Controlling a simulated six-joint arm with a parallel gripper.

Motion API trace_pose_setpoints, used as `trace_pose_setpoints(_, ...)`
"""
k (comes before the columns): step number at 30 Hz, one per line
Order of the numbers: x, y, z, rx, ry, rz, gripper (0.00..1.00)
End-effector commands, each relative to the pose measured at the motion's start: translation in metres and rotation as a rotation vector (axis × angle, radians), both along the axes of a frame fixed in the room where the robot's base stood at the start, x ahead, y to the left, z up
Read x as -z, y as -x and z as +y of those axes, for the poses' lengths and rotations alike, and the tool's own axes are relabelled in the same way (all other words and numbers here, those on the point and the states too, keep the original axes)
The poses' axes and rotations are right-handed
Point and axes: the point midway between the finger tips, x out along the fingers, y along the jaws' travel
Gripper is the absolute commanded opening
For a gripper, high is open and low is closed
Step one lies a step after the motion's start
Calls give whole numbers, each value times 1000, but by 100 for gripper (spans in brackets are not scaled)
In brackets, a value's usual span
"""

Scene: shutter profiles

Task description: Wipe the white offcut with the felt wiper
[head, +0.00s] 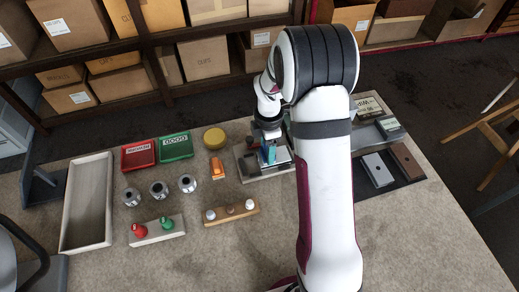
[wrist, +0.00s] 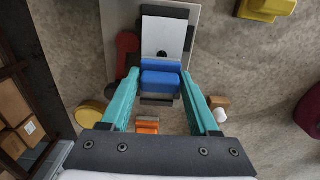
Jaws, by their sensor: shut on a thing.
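My gripper (wrist: 160,74) has teal fingers and is shut on the felt wiper, a blue block (wrist: 161,78) between the fingertips. The white offcut (wrist: 172,38) is a pale flat plate with a small dark hole, lying on a grey board (wrist: 197,20) with a dark bar across its far end. The wiper is over the offcut's near end and hides it; I cannot tell whether they touch. In the head view my gripper (head: 269,152) is at the grey board (head: 248,166), left of my forearm, and the offcut (head: 283,154) shows only partly.
An orange block (head: 217,171) and a yellow disc (head: 214,138) are left of the board. Red (head: 138,155) and green (head: 175,147) trays, metal cylinders (head: 159,189) and a long pale tray (head: 88,205) stand farther left. Grey (head: 377,169) and brown (head: 406,161) plates lie right.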

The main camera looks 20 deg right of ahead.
Motion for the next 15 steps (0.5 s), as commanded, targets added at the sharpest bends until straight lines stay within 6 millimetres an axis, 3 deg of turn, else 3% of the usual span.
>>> trace_pose_setpoints(12,0,0,-38,2,0,0,1)
trace_pose_setpoints(15,-13,-1,-37,0,1,-4,1)
